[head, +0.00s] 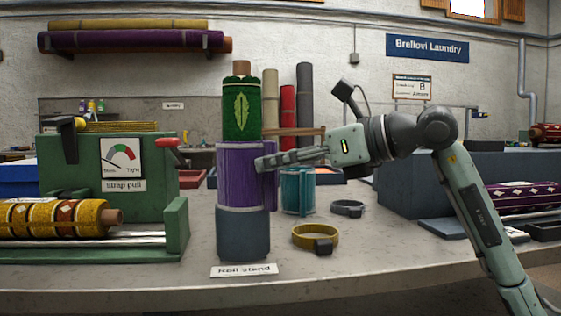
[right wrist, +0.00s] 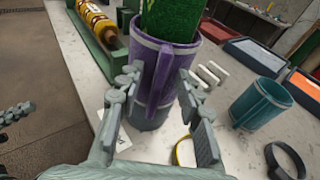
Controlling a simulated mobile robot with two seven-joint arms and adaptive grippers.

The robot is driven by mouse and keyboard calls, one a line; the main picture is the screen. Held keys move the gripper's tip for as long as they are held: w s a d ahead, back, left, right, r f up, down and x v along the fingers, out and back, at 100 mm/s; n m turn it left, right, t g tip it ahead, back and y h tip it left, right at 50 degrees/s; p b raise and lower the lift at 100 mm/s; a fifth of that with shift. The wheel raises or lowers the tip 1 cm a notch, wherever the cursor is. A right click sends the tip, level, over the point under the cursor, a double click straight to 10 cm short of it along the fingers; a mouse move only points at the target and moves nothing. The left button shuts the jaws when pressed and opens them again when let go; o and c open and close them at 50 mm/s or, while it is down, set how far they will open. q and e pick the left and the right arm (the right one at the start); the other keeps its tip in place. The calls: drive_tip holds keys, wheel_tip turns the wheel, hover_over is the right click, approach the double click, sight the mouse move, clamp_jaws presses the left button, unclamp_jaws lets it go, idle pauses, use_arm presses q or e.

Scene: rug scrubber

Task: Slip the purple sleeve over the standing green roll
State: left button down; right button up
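The green roll (head: 241,108) stands upright with a leaf mark and a brown core end on top. The purple sleeve (head: 232,178) is around its lower part, above the grey-blue roll stand (head: 243,235). The green roll (right wrist: 172,18) rises out of the sleeve (right wrist: 190,60) in the right wrist view. My right gripper (head: 262,164) is at the sleeve's right side. In the right wrist view its fingers (right wrist: 160,118) are apart, on either side of the sleeve's upright fin, with gaps. A grey jointed part (right wrist: 15,113) at the left edge looks like my left gripper, mostly cut off.
The green strap-pull machine (head: 85,165) with a patterned roll (head: 55,218) is at left. The counter front is mostly clear.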

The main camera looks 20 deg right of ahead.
drive_tip(key=v, duration=1.2)
